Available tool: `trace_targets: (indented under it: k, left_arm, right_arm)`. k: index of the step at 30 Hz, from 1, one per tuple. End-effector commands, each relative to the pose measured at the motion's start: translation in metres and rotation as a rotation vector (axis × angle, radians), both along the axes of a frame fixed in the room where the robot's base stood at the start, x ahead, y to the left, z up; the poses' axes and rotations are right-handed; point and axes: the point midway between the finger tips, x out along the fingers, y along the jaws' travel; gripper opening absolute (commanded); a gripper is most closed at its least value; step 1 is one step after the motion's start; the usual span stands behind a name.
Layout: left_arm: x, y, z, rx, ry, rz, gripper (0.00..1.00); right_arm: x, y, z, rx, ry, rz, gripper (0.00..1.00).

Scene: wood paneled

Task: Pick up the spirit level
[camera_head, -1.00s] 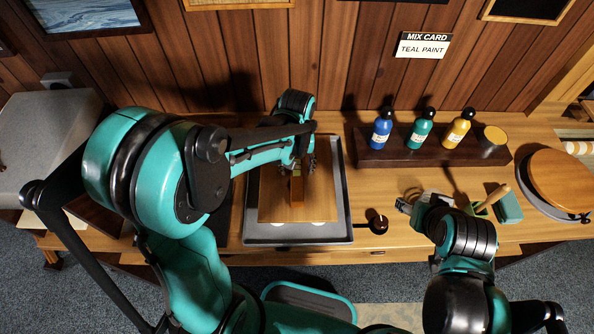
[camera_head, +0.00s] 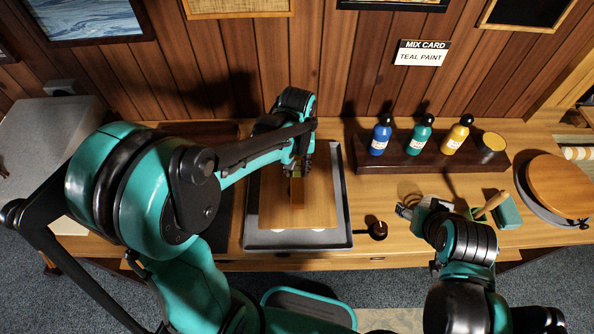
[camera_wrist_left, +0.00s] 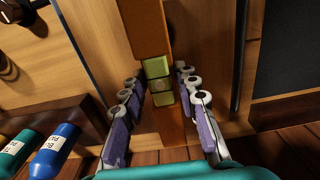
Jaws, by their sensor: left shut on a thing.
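The spirit level is a narrow orange-brown bar (camera_head: 297,195) with a yellow-green vial block, over the wooden board in the grey tray. In the left wrist view the spirit level (camera_wrist_left: 146,28) runs away from the camera between the fingers. My left gripper (camera_head: 303,172) is shut on it around the vial; the fingers (camera_wrist_left: 160,102) are on both sides of it. Whether the level is clear of the board I cannot tell. My right gripper (camera_head: 406,207) is low over the right part of the bench, apart from the level; its finger opening is unclear.
The grey tray (camera_head: 347,215) holds the wooden board (camera_head: 271,205). A small dark pot (camera_head: 378,231) stands right of it. Blue (camera_head: 381,136), teal (camera_head: 420,137) and yellow (camera_head: 457,136) bottles stand in a dark rack behind. A brush (camera_head: 491,204) and round board (camera_head: 562,183) are farther right.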

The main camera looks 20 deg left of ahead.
Motion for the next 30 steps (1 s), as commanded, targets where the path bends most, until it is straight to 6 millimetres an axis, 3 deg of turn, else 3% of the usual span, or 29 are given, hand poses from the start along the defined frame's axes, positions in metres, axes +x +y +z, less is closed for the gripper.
trace_targets:
  k: [2, 9, 15, 21, 30]
  left_arm:
    - [0.001, -0.003, 0.019, 0.0, 0.0, -0.002, 0.0]
    - [0.019, -0.057, 0.049, 0.0, 0.0, -0.006, 0.0]
    - [0.031, -0.092, 0.071, 0.0, 0.0, -0.004, 0.0]
    - [0.037, -0.108, 0.081, 0.0, 0.0, -0.001, 0.0]
    - [0.038, -0.111, 0.082, 0.0, 0.0, 0.0, 0.0]
  right_arm:
    - [0.0, 0.0, 0.008, 0.0, 0.0, 0.0, 0.56]
    - [0.0, 0.0, 0.015, 0.0, 0.0, 0.0, 0.56]
    - [0.0, 0.0, 0.021, 0.0, 0.0, 0.0, 0.56]
    - [0.0, 0.0, 0.022, 0.0, 0.0, 0.0, 0.56]
    - [0.0, 0.0, 0.022, 0.0, 0.0, 0.0, 0.56]
